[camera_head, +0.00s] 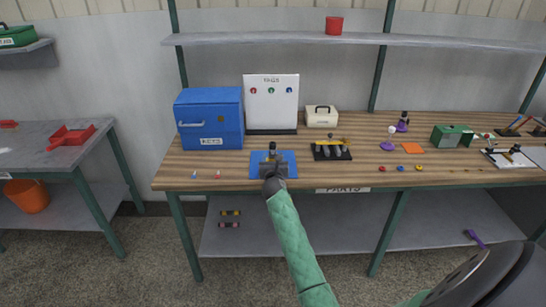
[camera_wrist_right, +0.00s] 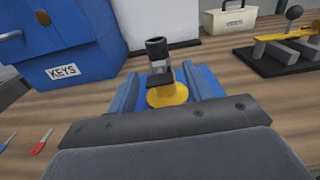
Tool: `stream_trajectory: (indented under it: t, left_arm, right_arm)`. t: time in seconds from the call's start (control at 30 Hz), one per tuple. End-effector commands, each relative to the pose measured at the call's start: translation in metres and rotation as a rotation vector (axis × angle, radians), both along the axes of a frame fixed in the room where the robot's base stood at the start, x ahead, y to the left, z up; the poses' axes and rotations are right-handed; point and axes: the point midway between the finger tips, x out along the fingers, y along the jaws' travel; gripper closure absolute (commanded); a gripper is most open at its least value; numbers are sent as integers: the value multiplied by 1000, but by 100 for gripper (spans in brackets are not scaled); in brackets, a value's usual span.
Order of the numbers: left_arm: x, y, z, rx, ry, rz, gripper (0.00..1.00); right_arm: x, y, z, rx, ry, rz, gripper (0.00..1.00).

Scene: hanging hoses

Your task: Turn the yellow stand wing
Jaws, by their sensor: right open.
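My right gripper (camera_head: 273,166) is over the front of the mat. In the right wrist view its open fingers (camera_wrist_right: 162,92) lie to either side of the yellow base, with nothing clearly gripped. In the head view the gripper hides most of the stand; only the dark top of the post (camera_head: 272,147) shows. My left gripper is not in view.
A blue KEYS cabinet (camera_head: 209,118) stands behind left, with a white board (camera_head: 271,98) behind the mat. A black rack with yellow parts (camera_head: 332,150) is close on the right. Small red-tipped and blue-tipped items (camera_head: 218,175) lie at the front left. A shelf (camera_head: 350,39) runs above.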

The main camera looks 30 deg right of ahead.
Motion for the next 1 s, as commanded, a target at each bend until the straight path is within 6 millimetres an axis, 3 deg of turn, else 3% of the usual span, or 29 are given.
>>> stream_trajectory:
  t: [0.33, 0.57, 1.0]
  left_arm:
    - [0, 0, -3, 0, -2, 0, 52]
    - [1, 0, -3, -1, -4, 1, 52]
    - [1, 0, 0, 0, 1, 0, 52]
  right_arm:
    - [3, -2, 0, 0, 0, 0, 49]
    - [3, -2, 0, 0, 0, 0, 94]
    - [3, -1, 0, 74, -47, 1, 94]
